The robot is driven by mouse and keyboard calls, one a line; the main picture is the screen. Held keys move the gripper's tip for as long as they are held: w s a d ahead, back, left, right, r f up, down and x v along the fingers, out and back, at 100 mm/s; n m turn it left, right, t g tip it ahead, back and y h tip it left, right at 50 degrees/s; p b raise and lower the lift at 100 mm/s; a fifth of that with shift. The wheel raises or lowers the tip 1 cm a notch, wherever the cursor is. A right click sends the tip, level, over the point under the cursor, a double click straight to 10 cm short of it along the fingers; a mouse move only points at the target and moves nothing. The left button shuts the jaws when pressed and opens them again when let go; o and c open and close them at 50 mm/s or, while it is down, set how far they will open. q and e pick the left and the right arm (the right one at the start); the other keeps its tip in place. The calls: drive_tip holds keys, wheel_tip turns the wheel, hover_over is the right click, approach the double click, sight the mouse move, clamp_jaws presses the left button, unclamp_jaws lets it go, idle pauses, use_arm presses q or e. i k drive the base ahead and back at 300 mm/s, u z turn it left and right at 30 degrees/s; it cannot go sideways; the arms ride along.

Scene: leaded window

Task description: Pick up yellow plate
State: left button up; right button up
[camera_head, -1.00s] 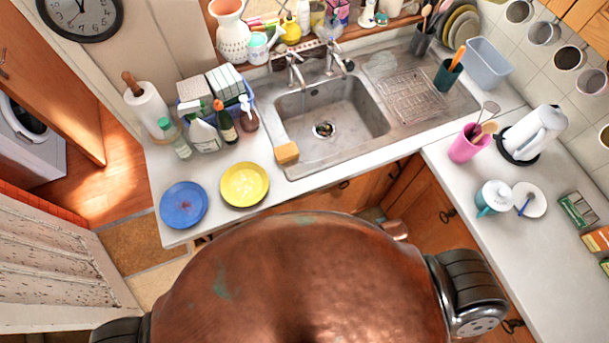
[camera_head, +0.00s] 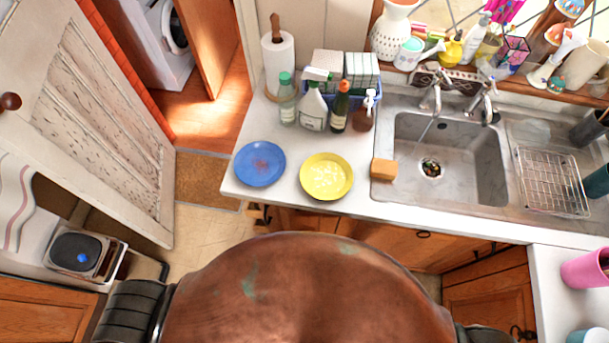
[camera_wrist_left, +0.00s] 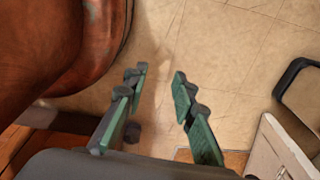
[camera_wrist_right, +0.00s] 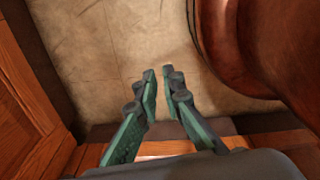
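The yellow plate (camera_head: 326,176) lies flat on the white counter near its front edge, with pale marks on its face. A blue plate (camera_head: 260,164) with a reddish stain lies just left of it. My left gripper (camera_wrist_left: 158,84) is open and empty above the tiled floor, in the left wrist view. My right gripper (camera_wrist_right: 158,82) is in the right wrist view, its fingers a little apart with nothing between them, also above the floor. Neither gripper shows in the head view, and neither wrist view shows the plate.
An orange sponge (camera_head: 384,169) sits right of the yellow plate by the sink (camera_head: 455,150). Behind the plates stand a green bottle (camera_head: 287,104), a spray bottle (camera_head: 313,108), a dark bottle (camera_head: 339,108) and a paper towel roll (camera_head: 279,66). A pale door (camera_head: 85,120) and hotplate (camera_head: 82,254) are at left.

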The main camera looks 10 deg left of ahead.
sight(325, 176)
drive_tip(key=u, duration=1.7)
drive_tip(key=k, duration=0.95)
drive_tip(key=z, duration=1.2)
drive_tip(key=i, duration=0.5)
